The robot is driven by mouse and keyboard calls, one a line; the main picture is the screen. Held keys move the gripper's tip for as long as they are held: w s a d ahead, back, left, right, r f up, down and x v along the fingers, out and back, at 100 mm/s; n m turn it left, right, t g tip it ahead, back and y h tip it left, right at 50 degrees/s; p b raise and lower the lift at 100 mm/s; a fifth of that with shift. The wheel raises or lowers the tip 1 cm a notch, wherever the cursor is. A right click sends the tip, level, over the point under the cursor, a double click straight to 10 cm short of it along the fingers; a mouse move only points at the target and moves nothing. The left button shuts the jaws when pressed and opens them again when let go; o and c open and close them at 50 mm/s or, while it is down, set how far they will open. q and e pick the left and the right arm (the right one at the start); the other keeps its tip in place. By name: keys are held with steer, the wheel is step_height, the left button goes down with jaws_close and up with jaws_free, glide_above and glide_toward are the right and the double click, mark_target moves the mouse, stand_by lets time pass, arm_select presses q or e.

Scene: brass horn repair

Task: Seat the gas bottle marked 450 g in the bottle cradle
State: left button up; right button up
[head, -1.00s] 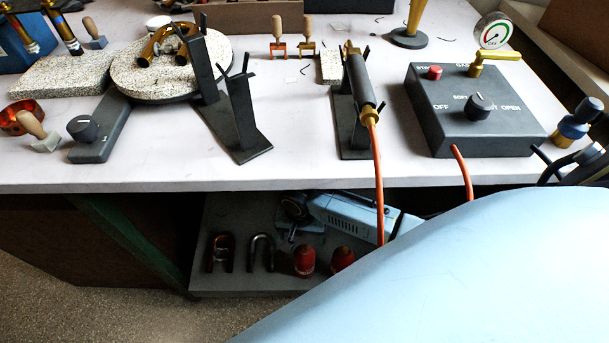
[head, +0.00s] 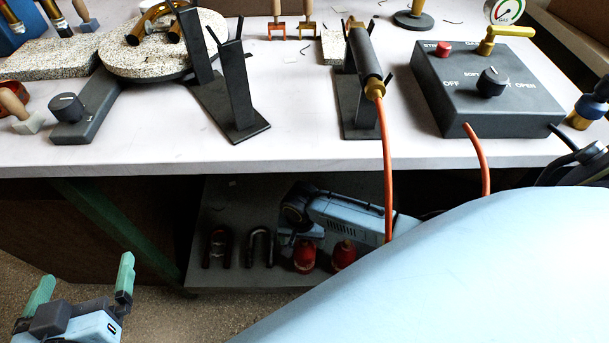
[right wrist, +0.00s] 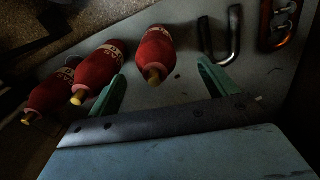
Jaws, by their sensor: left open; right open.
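Three red gas bottles with yellow nozzles show in the right wrist view: a left one (right wrist: 50,93), a middle one (right wrist: 97,72) and a right one (right wrist: 156,52). In the head view, two red bottles (head: 304,256) (head: 344,255) show on the low shelf beneath my right arm. My left gripper (head: 84,273) is open and empty at lower left. I cannot tell which thing is the bottle cradle.
The low shelf (head: 235,278) lies under the bench (head: 110,168), whose front edge is above my right arm. On the bench are a forked stand (head: 238,90), a torch (head: 365,60) with an orange hose and a control box (head: 480,90).

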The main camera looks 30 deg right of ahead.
mark_target(304, 246)
steer(key=shift+d+f+b, duration=0.25)
steer(key=shift+f+b, duration=0.65)
steer(key=shift+f, duration=0.15)
steer(key=shift+d+f+b, duration=0.2)
steer(key=shift+f+b, duration=0.85)
steer(key=shift+f, duration=0.2)
arm_select(q)
step_height(304, 246, up, 13)
steer(key=s+d+t+h, duration=0.1)
steer(key=t+h, duration=0.2)
steer(key=t, duration=0.7)
steer(key=shift+s+d+r+h, duration=0.2)
steer(key=shift+s+d+h, duration=0.1)
steer(key=shift+d, duration=0.1)
arm_select(e)
steer(key=shift+f, duration=0.35)
steer(key=shift+c, duration=0.2)
jaws_close()
